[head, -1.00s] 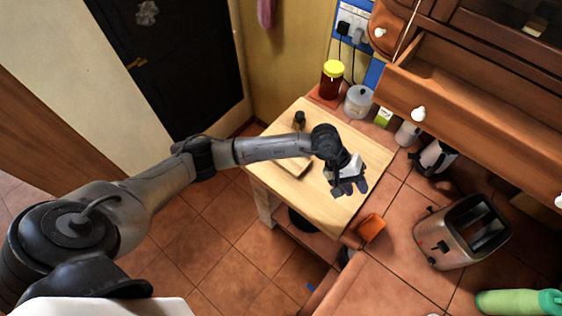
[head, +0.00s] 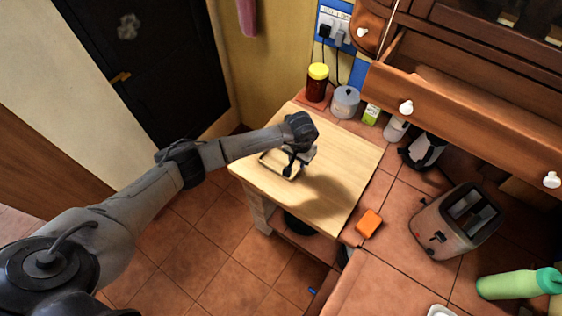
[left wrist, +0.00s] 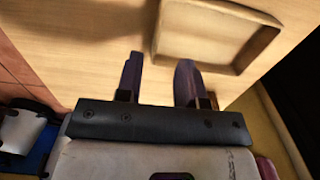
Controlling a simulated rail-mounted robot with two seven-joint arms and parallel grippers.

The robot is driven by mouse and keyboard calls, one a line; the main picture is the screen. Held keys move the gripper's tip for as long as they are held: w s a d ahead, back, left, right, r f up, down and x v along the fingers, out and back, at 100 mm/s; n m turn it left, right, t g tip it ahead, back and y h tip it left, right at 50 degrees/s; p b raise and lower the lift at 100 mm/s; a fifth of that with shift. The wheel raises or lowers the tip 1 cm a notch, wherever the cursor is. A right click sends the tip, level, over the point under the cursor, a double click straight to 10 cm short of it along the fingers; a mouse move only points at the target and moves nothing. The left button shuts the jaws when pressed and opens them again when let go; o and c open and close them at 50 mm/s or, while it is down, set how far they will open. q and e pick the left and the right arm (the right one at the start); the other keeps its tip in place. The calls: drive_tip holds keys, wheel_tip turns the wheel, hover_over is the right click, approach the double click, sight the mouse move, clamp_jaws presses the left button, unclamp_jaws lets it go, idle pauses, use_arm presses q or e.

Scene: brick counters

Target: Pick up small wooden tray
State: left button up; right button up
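The small wooden tray (head: 271,169) lies on the light wooden board at the left of the counter, partly hidden by my left gripper in the head view. My left gripper (head: 291,168) is over the tray's right part. In the left wrist view the tray's pale rim and hollow show (left wrist: 215,36), cut off at the top edge. The two dark fingers (left wrist: 159,61) are apart, with nothing between them. The tips are near the tray's rim; whether they touch it I cannot tell. My right gripper is not in view.
The wooden board (head: 340,165) is otherwise mostly clear. Behind it stand a yellow-lidded jar (head: 317,83) and a grey pot (head: 345,101). An orange block (head: 369,223) lies by its corner. A toaster (head: 455,222) and a green bottle (head: 518,283) are at right. An open drawer (head: 470,115) overhangs.

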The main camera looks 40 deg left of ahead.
sight(298, 170)
use_arm(q)
drive_tip(key=shift+s+d+f+p, duration=0.1)
drive_tip(key=shift+d+f+p, duration=0.1)
drive_tip(key=shift+f, duration=1.15)
drive_tip(key=shift+d+f+p, duration=0.1)
drive_tip(key=shift+f+p, duration=0.05)
drive_tip(key=shift+f, duration=1.2)
drive_tip(key=shift+a+f, duration=0.1)
drive_tip(key=shift+f, duration=0.35)
drive_tip(key=shift+c, duration=0.2)
clamp_jaws()
